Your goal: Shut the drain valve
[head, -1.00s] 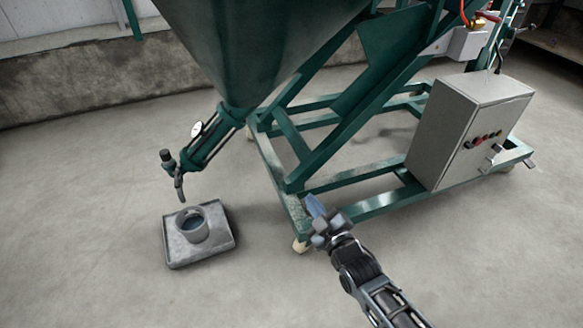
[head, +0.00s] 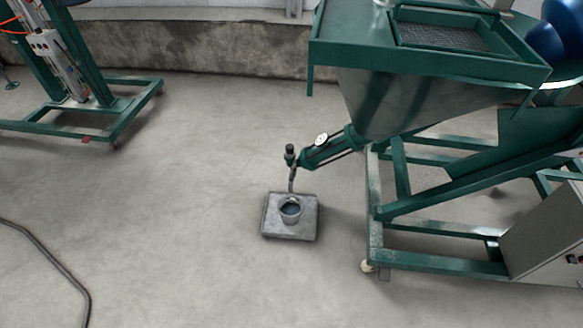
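The drain pipe (head: 325,151) slopes down to the left from the bottom of the green hopper (head: 400,103). At its lower end is the drain valve (head: 290,155), a small dark green fitting with a dark knob on top. A bent grey spout hangs below it. I cannot tell from the knob whether the valve is open or shut. Below the spout, a grey cup (head: 290,211) with dark contents stands on a square grey tray (head: 273,228) on the floor. My gripper is out of view.
The hopper's green wheeled frame (head: 375,225) and a grey control box (head: 552,235) stand at the right. Another green wheeled frame (head: 125,122) is at the upper left. A dark hose (head: 62,262) lies at lower left. The floor left of the tray is clear.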

